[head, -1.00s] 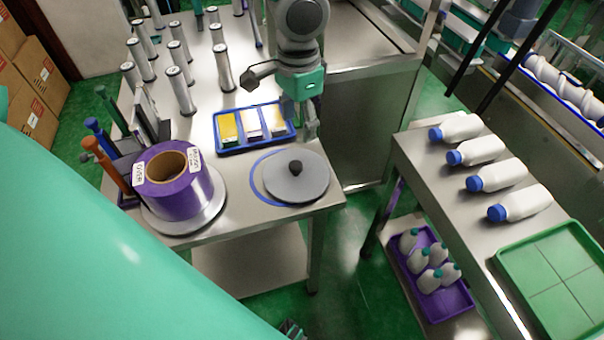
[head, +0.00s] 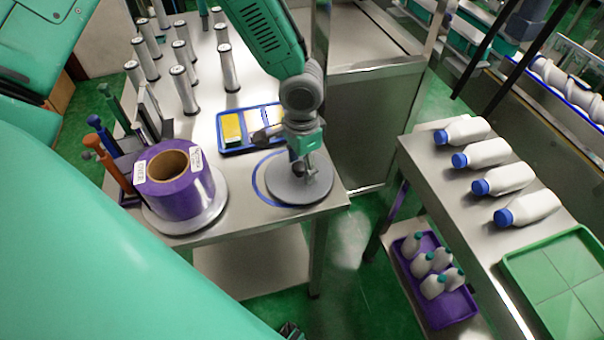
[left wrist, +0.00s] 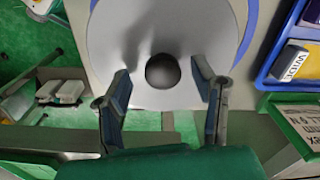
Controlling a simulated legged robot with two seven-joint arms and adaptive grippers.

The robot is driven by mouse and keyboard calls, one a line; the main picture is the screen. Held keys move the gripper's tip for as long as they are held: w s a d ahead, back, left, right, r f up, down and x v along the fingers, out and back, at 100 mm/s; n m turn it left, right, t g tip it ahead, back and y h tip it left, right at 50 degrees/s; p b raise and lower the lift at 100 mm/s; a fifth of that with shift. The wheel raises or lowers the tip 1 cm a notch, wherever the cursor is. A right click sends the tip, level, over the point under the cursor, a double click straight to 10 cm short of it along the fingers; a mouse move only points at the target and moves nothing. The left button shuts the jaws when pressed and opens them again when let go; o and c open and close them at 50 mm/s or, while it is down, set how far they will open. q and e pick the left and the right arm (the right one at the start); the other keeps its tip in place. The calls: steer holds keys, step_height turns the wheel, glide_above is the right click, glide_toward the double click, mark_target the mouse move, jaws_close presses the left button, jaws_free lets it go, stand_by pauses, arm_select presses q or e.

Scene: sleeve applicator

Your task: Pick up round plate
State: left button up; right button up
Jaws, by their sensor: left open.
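The round plate (head: 312,190) is a grey disc with a dark round knob, lying on the steel table near its front right corner. A blue ring (head: 260,178) marked on the table shows at its left edge. My left gripper (head: 303,168) is above the plate at the knob and hides part of it. In the left wrist view the open fingers (left wrist: 163,88) stand on either side of the dark knob (left wrist: 162,71), with gaps on both sides. The grey plate (left wrist: 185,25) fills the upper middle there. My right gripper is not in view.
A purple film roll (head: 178,185) stands left of the plate. A blue tray (head: 236,147) with coloured cards lies just behind the gripper. Several metal cylinders (head: 183,90) stand at the back. White bottles (head: 488,152) lie on the right table, beside a green tray (head: 560,280).

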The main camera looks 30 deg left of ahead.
arm_select(q)
steer(key=shift+a+f, duration=0.15)
steer(key=shift+f, duration=0.2)
steer(key=shift+a, duration=0.3)
steer(key=c, duration=0.3)
steer(key=shift+d, duration=0.1)
jaws_close()
steer(key=shift+d+r, duration=0.1)
steer(key=shift+d, duration=0.15)
